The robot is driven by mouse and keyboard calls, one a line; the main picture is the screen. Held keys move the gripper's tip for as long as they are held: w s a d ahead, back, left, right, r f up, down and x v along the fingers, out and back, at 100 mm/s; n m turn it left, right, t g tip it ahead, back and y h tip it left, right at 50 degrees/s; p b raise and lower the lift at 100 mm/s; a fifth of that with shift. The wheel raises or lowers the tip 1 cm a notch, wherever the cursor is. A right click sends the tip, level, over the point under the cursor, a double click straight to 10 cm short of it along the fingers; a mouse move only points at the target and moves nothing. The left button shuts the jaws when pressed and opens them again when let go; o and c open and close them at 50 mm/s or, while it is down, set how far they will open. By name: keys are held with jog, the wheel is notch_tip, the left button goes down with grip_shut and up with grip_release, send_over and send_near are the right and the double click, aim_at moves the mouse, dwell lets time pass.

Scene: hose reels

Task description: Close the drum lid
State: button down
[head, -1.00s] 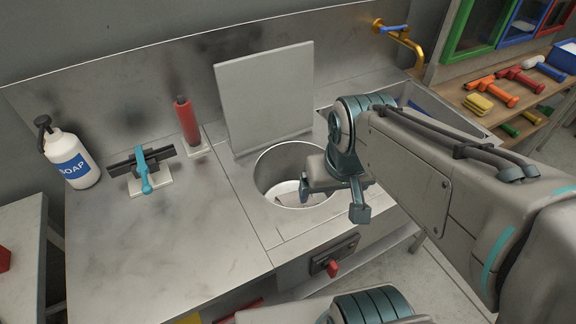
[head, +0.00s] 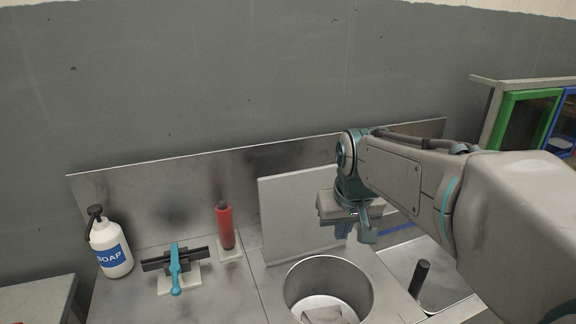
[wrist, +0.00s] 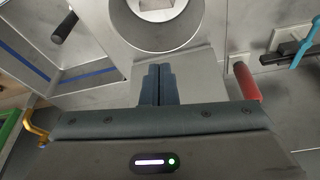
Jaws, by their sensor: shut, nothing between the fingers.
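The drum lid (head: 300,217) is a flat grey square panel, standing open and upright behind the drum opening. The drum (head: 328,290) is a round metal well set in the counter, with a pale piece of something (head: 325,314) inside at the bottom. My gripper (head: 343,232) is raised in front of the lid's right part, above and behind the drum, and hides some of the lid. In the wrist view my gripper (wrist: 160,84) is shut and empty, its fingers over the lid (wrist: 202,78), with the drum (wrist: 158,22) beyond. Contact with the lid cannot be told.
A red cylinder (head: 225,226), a blue-handled fixture (head: 175,270) and a soap bottle (head: 111,248) stand left of the lid. A sink basin (head: 440,287) with a dark upright handle (head: 419,278) lies right of the drum. A metal backsplash (head: 160,190) runs behind.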

jog(key=w+a+r+n+t+y+p, duration=0.15)
jog(key=w+a+r, duration=0.3)
jog(key=w, duration=0.95)
jog(key=w+a+r+n+p, duration=0.1)
jog(key=w+a+r+p, duration=0.3)
jog(key=w, duration=0.9)
notch_tip(320, 180, down, 11)
jog(key=shift+a+r+p, duration=0.2)
jog(key=shift+a+p, duration=0.1)
jog(key=shift+a, duration=0.05)
jog(key=shift+d+f+b, duration=0.1)
jog(key=shift+d+b, duration=0.1)
jog(key=shift+b, duration=0.3)
